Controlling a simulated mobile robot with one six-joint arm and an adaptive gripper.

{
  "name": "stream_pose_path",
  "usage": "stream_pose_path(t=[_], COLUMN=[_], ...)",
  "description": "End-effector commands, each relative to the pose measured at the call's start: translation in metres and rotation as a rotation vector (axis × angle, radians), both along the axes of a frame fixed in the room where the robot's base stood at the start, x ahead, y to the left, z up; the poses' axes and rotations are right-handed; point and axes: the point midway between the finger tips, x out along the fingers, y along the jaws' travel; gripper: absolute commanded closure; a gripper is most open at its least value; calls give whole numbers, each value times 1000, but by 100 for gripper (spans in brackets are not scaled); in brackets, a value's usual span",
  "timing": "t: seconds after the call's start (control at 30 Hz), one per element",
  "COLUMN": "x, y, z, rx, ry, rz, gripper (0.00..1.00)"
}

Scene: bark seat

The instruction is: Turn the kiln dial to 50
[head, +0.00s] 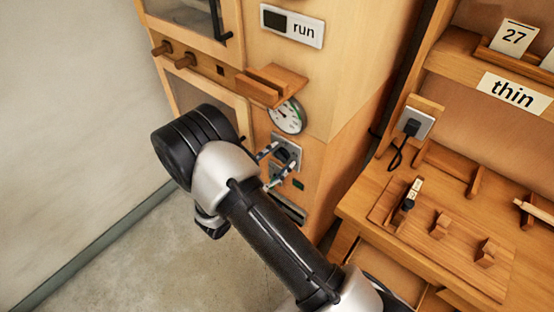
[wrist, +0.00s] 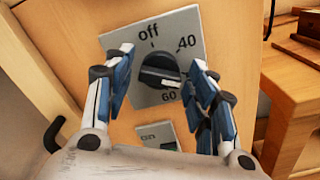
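The kiln dial is a round black knob (wrist: 160,71) on a grey plate (wrist: 148,44). The plate reads "off" at the top, "40" at upper right and "60" below right. A finger hides part of the plate's right side, and no "50" shows. A pale mark on the knob sits at its lower right, near the 60. My gripper (wrist: 163,88) is open, one finger on each side of the knob, with a gap at the left. In the head view my gripper (head: 268,168) is in front of the dial plate (head: 286,151).
A round gauge (head: 288,117) and a wooden shelf (head: 271,85) are above the dial. A small panel with a green window (head: 298,184) is below it. A wooden workbench (head: 365,203) stands to the right. Open floor (head: 130,265) lies at left.

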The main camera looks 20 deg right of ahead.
Motion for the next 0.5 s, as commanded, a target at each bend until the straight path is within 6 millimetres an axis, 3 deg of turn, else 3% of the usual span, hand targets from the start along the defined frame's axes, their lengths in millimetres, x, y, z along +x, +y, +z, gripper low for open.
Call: stream_pose_path(t=[0.37, 0.5], x=[-1, -9], y=[2, 14], z=[0, 0], rx=[0, 0], ry=[0, 0], rz=[1, 4], gripper=[43, 43])
